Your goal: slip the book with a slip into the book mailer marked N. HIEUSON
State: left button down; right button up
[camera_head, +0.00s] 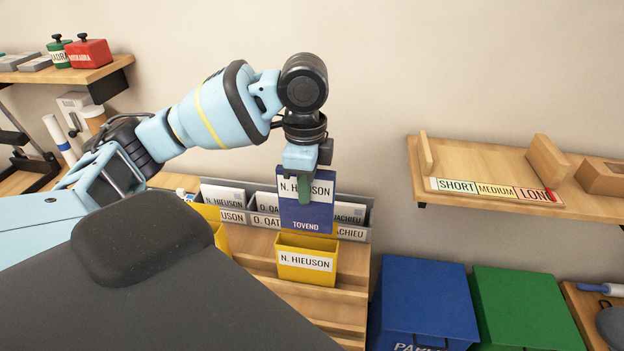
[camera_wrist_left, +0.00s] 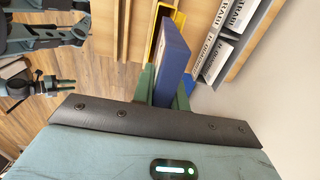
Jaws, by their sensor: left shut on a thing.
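My left gripper (camera_head: 304,185) is shut on the top of a blue book (camera_head: 306,215), held upright. The book bears a white strip reading N. HIEUSON, partly covered by the fingers, and the word TOVEND lower down. The yellow mailer (camera_head: 306,275) marked N. HIEUSON stands open-topped on the wooden shelf, just below the book in the head view. In the left wrist view the blue book (camera_wrist_left: 172,62) is between the green fingers, with the yellow mailer (camera_wrist_left: 155,40) by its far end. I cannot tell whether the book's lower edge is inside. My right gripper (camera_wrist_left: 62,86) shows small there.
A grey rack (camera_head: 265,218) with labelled white items stands behind the mailer. Another yellow mailer (camera_head: 213,222) is partly hidden by my left arm. Blue (camera_head: 425,300) and green (camera_head: 525,305) bins stand to the right, below a wall shelf (camera_head: 480,170) marked SHORT, MEDIUM, LONG.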

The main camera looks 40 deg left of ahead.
aim_at(306, 229)
pick_arm(q)
jog(key=shift+f, duration=1.5)
jog(key=shift+f+b, duration=0.35)
jog(key=shift+f, duration=3.55)
pick_arm(e)
jog(key=shift+s+a+f, duration=0.1)
jog(key=shift+s+f, duration=0.3)
jog(key=shift+f, duration=0.1)
pick_arm(q)
jog(key=shift+f, duration=0.1)
jog(key=c, duration=1.3)
grip_release()
